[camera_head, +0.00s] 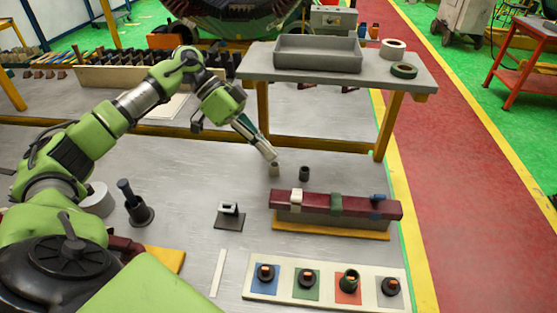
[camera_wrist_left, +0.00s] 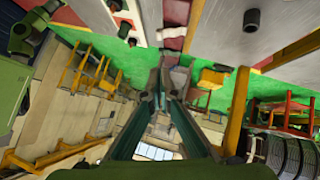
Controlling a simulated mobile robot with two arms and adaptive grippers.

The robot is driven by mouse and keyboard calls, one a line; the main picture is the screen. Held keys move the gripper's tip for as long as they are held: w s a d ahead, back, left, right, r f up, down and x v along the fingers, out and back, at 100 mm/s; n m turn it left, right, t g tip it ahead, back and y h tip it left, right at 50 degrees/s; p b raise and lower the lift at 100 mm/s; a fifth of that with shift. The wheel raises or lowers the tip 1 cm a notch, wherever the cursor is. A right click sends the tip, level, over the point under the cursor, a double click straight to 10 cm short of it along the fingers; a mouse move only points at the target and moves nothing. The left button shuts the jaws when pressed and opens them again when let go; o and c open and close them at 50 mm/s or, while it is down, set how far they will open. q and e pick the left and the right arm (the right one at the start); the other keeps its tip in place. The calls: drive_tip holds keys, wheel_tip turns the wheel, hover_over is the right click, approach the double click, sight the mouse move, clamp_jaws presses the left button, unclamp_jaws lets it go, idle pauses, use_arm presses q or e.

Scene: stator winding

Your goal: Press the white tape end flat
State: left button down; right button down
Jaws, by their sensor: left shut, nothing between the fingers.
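A dark red bar (camera_head: 335,205) lies on a grey block on a yellow base at the right of the work surface. A white tape wrap (camera_head: 296,197) sits around its left part; I cannot tell how its end lies. My left gripper (camera_head: 272,156) is shut and empty, pointing down and to the right, behind and left of the white wrap in the head view and apart from it. The left wrist view shows its closed dark fingers (camera_wrist_left: 160,90). My right gripper is not in view.
A green wrap (camera_head: 336,203) and a blue piece (camera_head: 378,198) are further right on the bar. A raised grey shelf (camera_head: 255,62) holds a grey tray (camera_head: 318,54) and tape rolls. A colored-square board (camera_head: 325,289) lies in front.

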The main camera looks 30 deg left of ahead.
use_arm(q)
drive_tip(key=p, duration=0.2)
approach(301, 202)
drive_tip(key=d, duration=0.1)
drive_tip(key=w+d, duration=0.1)
drive_tip(key=d, duration=0.1)
drive_tip(key=shift+w+d+r, duration=0.15)
drive_tip(key=shift+w+r, duration=0.15)
drive_tip(key=shift+r, duration=0.1)
drive_tip(key=f, duration=0.2)
drive_tip(key=d+f+p, duration=0.1)
drive_tip(key=shift+s+f, duration=0.2)
drive_tip(key=shift+s, duration=0.2)
drive_tip(key=shift+s+f, duration=0.15)
drive_tip(key=shift+f, duration=0.45)
